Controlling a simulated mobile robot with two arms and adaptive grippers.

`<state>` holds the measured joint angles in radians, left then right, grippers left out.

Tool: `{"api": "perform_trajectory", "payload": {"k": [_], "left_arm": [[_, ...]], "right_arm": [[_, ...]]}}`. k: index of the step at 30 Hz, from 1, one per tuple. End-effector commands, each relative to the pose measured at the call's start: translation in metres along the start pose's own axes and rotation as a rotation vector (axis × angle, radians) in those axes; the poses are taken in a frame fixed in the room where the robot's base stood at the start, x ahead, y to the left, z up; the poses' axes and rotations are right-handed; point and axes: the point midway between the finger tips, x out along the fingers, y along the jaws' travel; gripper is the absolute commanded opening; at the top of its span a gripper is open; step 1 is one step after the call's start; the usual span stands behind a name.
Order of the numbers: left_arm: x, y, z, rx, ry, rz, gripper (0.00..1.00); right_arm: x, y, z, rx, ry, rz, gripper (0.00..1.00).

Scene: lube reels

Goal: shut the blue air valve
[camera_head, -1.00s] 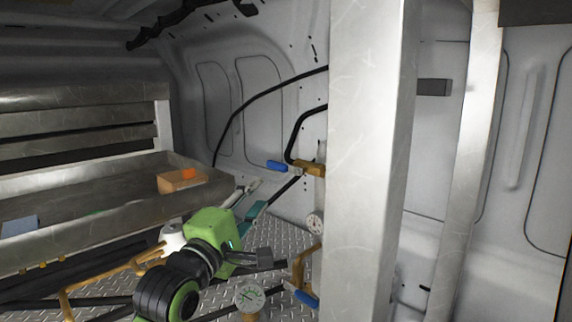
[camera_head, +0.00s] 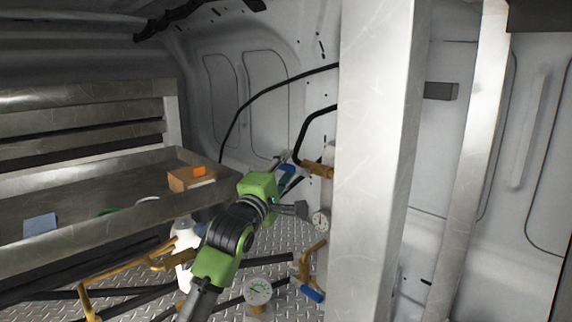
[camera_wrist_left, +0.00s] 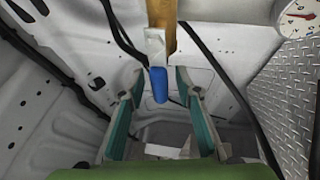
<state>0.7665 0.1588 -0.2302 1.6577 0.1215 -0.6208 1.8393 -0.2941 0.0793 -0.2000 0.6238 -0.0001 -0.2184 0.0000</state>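A blue valve handle (camera_head: 287,168) sits on an upper brass fitting (camera_head: 317,170) beside the metal post. In the left wrist view the blue handle (camera_wrist_left: 158,84) hangs from a pale bracket on the brass pipe (camera_wrist_left: 161,14). My left gripper (camera_head: 284,172) is at this handle and partly covers it in the head view. In the left wrist view its fingers (camera_wrist_left: 157,88) are open, one on each side of the handle, with gaps visible. A second blue handle (camera_head: 311,295) is on a lower brass fitting (camera_head: 308,262). My right gripper is not in view.
A metal post (camera_head: 375,160) stands just right of the fittings. Gauges (camera_head: 320,219) and (camera_head: 258,291) sit below. Black hoses (camera_head: 262,95) run along the van wall. A metal shelf (camera_head: 130,222) with an orange-brown box (camera_head: 190,179) is at left.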

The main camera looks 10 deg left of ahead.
Motion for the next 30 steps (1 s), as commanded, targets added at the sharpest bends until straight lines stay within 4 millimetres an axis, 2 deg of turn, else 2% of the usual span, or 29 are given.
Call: {"api": "perform_trajectory", "payload": {"k": [8,11,12,23,30], "left_arm": [[0.0011,-0.0004,0.0,0.0,0.0,0.0,0.31],[0.001,-0.0004,-0.0001,0.0,0.0,0.0,0.05],[0.001,-0.0004,-0.0001,0.0,0.0,0.0,0.0],[0.0013,0.0007,-0.0004,0.025,-0.004,0.009,0.0],[0.0026,0.0072,0.0004,0.133,-0.027,0.055,0.0]], "right_arm": [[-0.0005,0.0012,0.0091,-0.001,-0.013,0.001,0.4],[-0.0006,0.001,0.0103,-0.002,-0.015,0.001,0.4],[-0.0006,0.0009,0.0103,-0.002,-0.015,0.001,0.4],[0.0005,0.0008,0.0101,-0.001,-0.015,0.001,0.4],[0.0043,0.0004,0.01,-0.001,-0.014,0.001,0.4]]}}
